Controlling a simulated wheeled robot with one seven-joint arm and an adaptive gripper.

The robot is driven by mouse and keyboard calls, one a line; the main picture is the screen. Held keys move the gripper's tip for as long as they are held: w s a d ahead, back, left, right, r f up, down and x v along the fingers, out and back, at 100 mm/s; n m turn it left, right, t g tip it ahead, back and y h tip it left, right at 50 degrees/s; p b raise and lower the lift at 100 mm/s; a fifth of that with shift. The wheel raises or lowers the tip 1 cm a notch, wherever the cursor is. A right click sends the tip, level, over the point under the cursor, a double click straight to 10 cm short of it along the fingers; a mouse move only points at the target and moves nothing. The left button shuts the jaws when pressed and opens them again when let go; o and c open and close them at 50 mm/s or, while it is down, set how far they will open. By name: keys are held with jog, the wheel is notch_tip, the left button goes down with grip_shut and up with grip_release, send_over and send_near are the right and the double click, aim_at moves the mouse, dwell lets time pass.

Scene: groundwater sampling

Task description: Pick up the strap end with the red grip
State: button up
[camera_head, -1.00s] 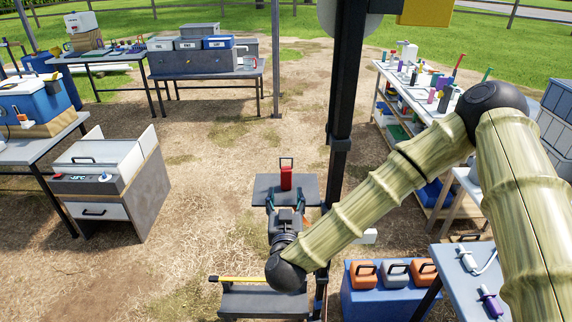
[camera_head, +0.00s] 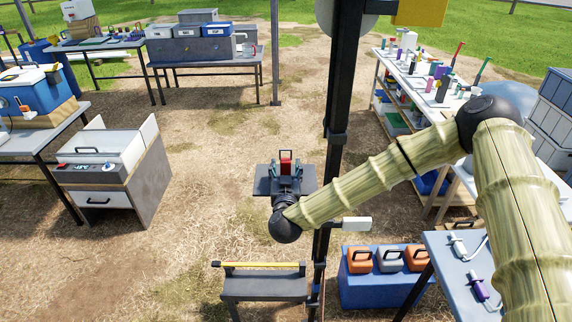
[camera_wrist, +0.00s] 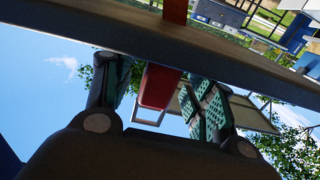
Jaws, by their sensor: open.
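A dark bar crosses the wrist view and hides part of the red. A strap itself is not clearly visible.
A dark post (camera_head: 340,130) rises just right of the platform. A low grey bench (camera_head: 264,287) with a yellow bar is in front. A blue box (camera_head: 365,293) bears orange and grey cases at the right. A white-and-grey cabinet (camera_head: 115,175) stands left; bare ground lies between.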

aim_at(285, 161)
jog(key=shift+w+r, duration=0.1)
jog(key=shift+w, duration=0.4)
jog(key=shift+c, duration=0.4)
jog(key=c, duration=1)
jog(key=shift+c, duration=0.2)
jog(key=shift+r, duration=0.15)
jog(key=shift+r+b, duration=0.65)
jog(key=shift+r, duration=0.25)
jog(key=shift+s+r+b, duration=0.35)
jog(key=shift+r+b, duration=0.15)
jog(key=shift+r, duration=0.1)
jog(key=s+r+b, duration=0.1)
jog(key=s+b, duration=0.3)
jog(key=s, duration=1.1)
jog(key=shift+s+r, duration=0.2)
jog(key=shift+r, duration=0.15)
